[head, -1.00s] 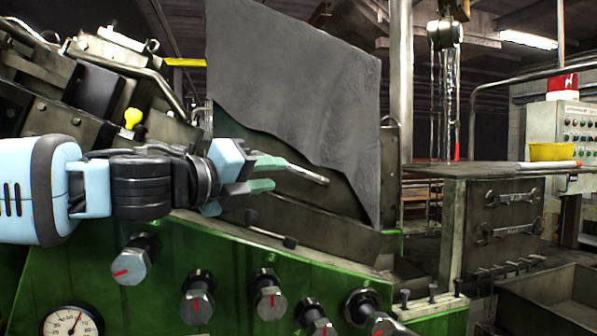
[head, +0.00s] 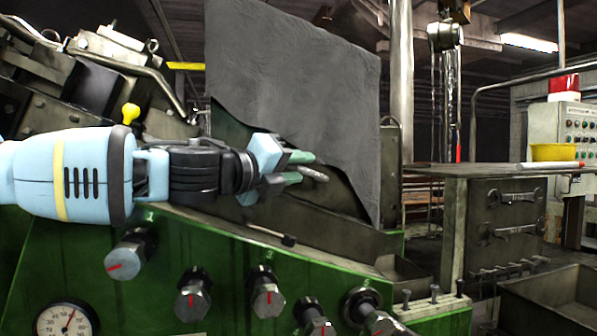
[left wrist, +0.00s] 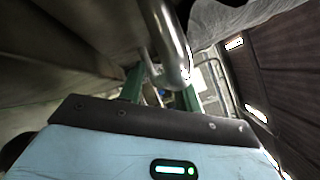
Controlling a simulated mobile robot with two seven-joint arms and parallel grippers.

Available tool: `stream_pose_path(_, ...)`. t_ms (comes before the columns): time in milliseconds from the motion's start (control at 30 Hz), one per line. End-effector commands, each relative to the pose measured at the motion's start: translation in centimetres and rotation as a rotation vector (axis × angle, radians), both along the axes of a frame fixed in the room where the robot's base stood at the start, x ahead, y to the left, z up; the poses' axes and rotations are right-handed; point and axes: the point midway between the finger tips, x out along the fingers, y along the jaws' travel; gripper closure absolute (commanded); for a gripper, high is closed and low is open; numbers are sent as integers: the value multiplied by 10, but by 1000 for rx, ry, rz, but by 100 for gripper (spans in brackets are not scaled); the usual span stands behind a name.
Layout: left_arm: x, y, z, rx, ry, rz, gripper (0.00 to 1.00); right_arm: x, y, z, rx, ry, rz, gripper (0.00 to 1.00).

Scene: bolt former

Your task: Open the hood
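The hood (head: 234,128) is a dark green metal panel, largely covered by a hanging grey sheet (head: 290,75), in the middle of the head view. A bare metal handle (head: 315,174) sticks out on its front, partly hidden by my left gripper. My left gripper (head: 305,168) comes in from the left, its green fingers apart at the handle. In the left wrist view, the curved handle (left wrist: 167,35) runs down between the two fingers (left wrist: 161,90). I cannot tell whether the fingers touch it. My right gripper is not in view.
Below is a green machine front with several knobs (head: 268,292) and a dial gauge (head: 66,320). A small lever (head: 287,240) lies under my left gripper. A chain (head: 449,95) hangs behind.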

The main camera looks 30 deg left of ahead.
Motion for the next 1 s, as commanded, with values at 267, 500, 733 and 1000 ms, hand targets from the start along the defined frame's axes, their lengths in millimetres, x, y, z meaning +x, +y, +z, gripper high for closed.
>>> stream_pose_path(267, 6, -1, 0, -1, -1, -1, 67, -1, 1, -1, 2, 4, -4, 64)
stream_pose_path(500, 6, -1, 0, -1, -1, -1, 78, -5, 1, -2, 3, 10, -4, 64)
stream_pose_path(733, 6, -1, 0, -1, -1, -1, 100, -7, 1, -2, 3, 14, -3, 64)
stream_pose_path(1000, 6, -2, 1, -1, -1, -1, 100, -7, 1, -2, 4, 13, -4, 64)
